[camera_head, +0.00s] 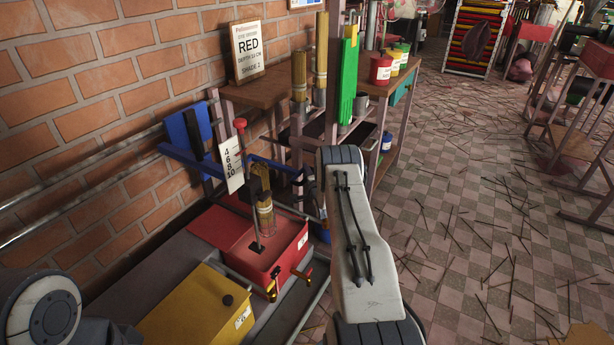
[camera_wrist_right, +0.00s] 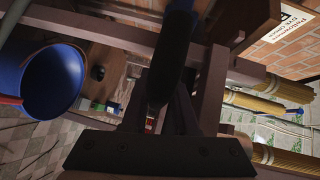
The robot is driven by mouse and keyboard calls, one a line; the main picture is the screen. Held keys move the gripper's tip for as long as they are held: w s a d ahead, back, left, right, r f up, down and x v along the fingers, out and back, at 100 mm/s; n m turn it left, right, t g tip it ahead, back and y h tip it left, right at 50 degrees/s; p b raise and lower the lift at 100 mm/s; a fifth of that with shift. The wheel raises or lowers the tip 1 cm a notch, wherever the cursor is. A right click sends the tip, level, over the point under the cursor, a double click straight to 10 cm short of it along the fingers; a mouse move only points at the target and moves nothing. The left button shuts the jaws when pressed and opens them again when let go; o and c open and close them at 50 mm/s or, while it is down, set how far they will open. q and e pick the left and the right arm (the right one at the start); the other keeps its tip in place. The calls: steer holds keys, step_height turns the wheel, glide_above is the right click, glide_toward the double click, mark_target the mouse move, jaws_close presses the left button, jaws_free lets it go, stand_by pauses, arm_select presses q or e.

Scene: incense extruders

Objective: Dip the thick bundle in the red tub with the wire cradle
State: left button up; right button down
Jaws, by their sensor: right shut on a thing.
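The red tub (camera_head: 282,259) stands low beside the brick wall in the head view. A thick straw-coloured bundle (camera_head: 265,216) stands nearly upright, its lower end inside thin wire loops of the cradle (camera_head: 269,236) at the tub's top. How deep it reaches inside cannot be seen. My left gripper is not in view.
A rod with a red knob (camera_head: 240,124) and a numbered card (camera_head: 231,165) stand close by the bundle. A yellow tub (camera_head: 190,310) is in front. Other bundles (camera_head: 299,76) stand on the wooden rack behind. A blue vessel (camera_wrist_right: 52,82) shows in the wrist view.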

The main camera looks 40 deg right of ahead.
steer(key=shift+s+d+r+p, duration=0.1)
steer(key=shift+r+p, duration=0.1)
steer(key=shift+r, duration=0.35)
steer(key=shift+s+d+r+p, duration=0.1)
steer(key=shift+r+p, duration=0.05)
steer(key=shift+r, duration=0.35)
steer(key=c, duration=0.8)
jaws_free()
steer(key=shift+w+a, duration=0.15)
steer(key=p+v, duration=0.2)
steer(key=v, duration=0.8)
steer(key=shift+s+p, duration=0.25)
steer(key=shift+p, duration=0.1)
